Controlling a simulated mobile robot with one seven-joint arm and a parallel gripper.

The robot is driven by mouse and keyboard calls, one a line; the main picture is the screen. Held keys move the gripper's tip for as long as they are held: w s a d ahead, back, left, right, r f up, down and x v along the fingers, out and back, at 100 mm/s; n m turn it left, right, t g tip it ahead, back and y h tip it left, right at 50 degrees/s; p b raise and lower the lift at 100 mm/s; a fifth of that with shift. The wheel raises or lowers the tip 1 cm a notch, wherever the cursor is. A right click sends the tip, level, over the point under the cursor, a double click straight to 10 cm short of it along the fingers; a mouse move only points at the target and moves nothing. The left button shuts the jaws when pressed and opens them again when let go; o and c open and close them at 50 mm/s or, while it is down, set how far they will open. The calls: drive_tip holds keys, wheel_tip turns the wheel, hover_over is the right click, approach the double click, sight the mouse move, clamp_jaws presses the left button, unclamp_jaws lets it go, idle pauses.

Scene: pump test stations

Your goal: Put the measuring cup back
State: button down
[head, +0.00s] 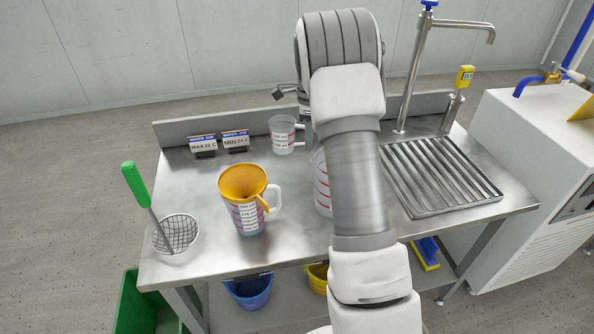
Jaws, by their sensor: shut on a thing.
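A clear measuring cup (283,136) with red marks and a handle on its right is at the back of the steel table. A second clear cup with red marks (321,186) shows only its left part; my arm covers the rest. A third marked jug (248,216) stands at the front left, handle to the right, with an orange funnel (243,182) in its mouth. My arm reaches over the table, and my gripper's jaws are hidden behind it. I cannot tell which cup, if any, they hold.
The steel table (205,178) has a raised back edge, two small signs (220,142), a wire strainer with green handle (176,233) in a white holder at left, and a drain grate (440,175) with tall tap at right. Blue (250,291) and yellow buckets are below.

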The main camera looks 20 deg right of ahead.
wheel_tip(320, 180, down, 8)
drive_tip(key=shift+f+b, duration=0.2)
drive_tip(key=shift+b, duration=0.7)
drive_tip(key=shift+f, duration=0.15)
drive_tip(key=c, duration=0.9)
unclamp_jaws()
